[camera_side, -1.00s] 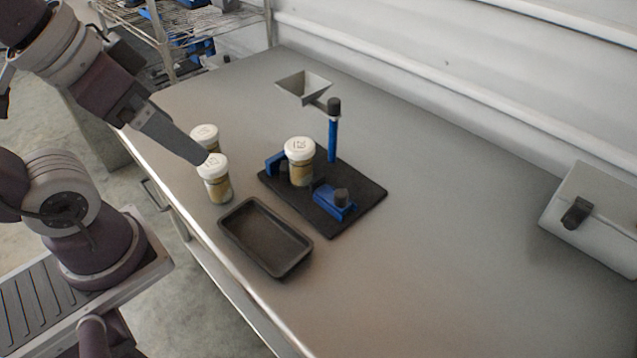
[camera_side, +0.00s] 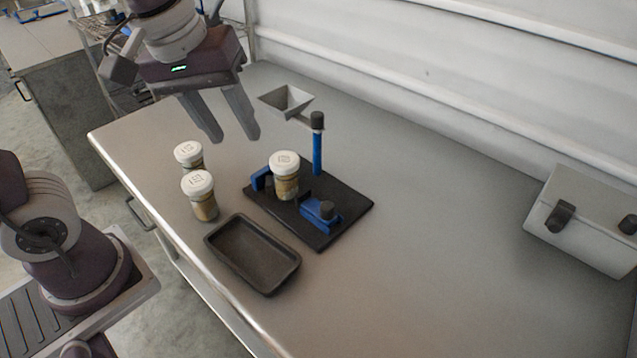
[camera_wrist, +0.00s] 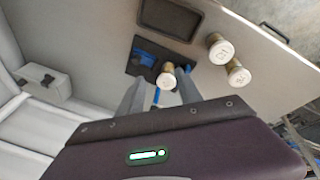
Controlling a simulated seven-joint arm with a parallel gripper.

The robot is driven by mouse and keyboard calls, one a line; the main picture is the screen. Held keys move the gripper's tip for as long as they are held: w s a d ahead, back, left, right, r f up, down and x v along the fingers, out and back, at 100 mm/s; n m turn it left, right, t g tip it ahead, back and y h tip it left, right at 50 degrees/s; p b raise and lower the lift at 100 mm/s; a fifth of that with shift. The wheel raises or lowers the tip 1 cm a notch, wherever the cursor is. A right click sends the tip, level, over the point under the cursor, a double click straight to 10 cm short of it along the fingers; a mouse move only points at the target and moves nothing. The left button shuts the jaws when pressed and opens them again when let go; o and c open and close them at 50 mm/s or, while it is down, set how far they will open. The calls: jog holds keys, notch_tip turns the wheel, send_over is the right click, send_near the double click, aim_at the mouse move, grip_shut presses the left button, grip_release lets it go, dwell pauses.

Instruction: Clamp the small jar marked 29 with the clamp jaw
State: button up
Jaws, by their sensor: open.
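A jar with a white lid and tan contents (camera_side: 286,183) stands upright on the black clamp board (camera_side: 352,207), between a blue jaw (camera_side: 262,178) and a blue block with a dark knob (camera_side: 320,212). I cannot tell whether the jaw touches it. Two similar jars stand on the bench to the left, a front one (camera_side: 203,203) and a rear one (camera_side: 188,156). The lids bear marks too small to read, so I cannot tell which is 29. My gripper (camera_side: 236,138) is open and empty, above and behind the jars. The wrist view shows the board jar (camera_wrist: 167,77) near its fingers.
A dark empty tray (camera_side: 285,278) lies in front of the board. A grey box (camera_side: 585,225) stands far right, with clear bench between.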

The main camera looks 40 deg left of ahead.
jog(key=w+d+f+n+g, duration=0.2)
jog(key=w+d+f+n, duration=0.1)
jog(key=w+f+n, duration=0.5)
jog(key=n+g, duration=0.1)
jog(key=n, duration=0.2)
send_over(327, 206)
jog(key=a, duration=0.2)
notch_tip(327, 206, down, 7)
jog(key=shift+w+d+f, duration=0.1)
jog(key=shift+d+f, duration=0.1)
jog(key=shift+d, duration=0.05)
jog(key=shift+d+f, duration=0.3)
jog(key=shift+d, duration=0.5)
notch_tip(327, 206, down, 4)
jog(key=shift+r, duration=0.25)
jog(key=shift+f, duration=0.4)
jog(key=c, duration=0.9)
